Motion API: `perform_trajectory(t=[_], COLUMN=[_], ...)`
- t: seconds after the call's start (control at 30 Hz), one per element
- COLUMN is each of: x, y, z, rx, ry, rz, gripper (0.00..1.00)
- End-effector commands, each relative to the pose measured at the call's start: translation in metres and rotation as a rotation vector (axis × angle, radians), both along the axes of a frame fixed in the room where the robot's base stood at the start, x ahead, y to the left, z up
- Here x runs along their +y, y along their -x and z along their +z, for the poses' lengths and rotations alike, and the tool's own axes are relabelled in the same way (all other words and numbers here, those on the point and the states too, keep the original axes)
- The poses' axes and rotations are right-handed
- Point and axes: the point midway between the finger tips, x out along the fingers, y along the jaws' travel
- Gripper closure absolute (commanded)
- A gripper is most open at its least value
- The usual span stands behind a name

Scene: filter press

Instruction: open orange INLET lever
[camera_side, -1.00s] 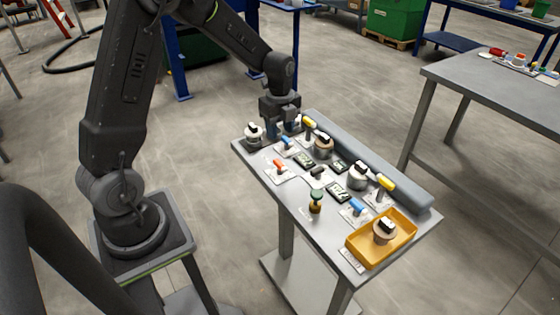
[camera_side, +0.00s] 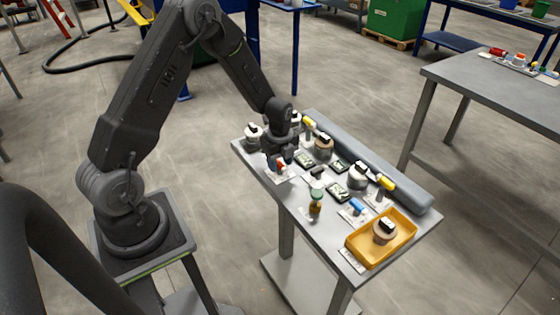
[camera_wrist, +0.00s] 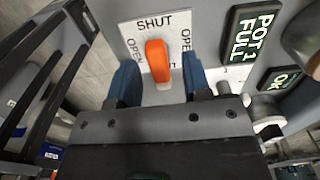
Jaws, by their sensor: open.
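The orange lever (camera_wrist: 157,60) stands between the two blue fingers of my gripper (camera_wrist: 160,82) in the wrist view. It sits on a white label plate (camera_wrist: 127,33) printed SHUT at the top and OPEN on both sides. The lever points toward the SHUT mark. The fingers are open, with a gap on each side of the lever. In the side view my gripper (camera_side: 279,162) is low over the near left part of the bench, and the orange lever (camera_side: 279,165) shows only partly there.
A POT 1 FULL display (camera_wrist: 252,45) stands right of the lever, with an OK display (camera_wrist: 279,80) below it.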

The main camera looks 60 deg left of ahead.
Motion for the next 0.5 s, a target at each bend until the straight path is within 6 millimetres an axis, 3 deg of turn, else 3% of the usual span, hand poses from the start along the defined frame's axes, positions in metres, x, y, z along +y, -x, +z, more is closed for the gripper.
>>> perform_trajectory(t=[0.07, 0.5], x=[0.0000, 0.0000], y=[0.0000, 0.0000], z=[0.0002, 0.0004], rx=[0.000, 0.000], ry=[0.000, 0.000], rz=[0.000, 0.000], gripper=[0.58, 1.00])
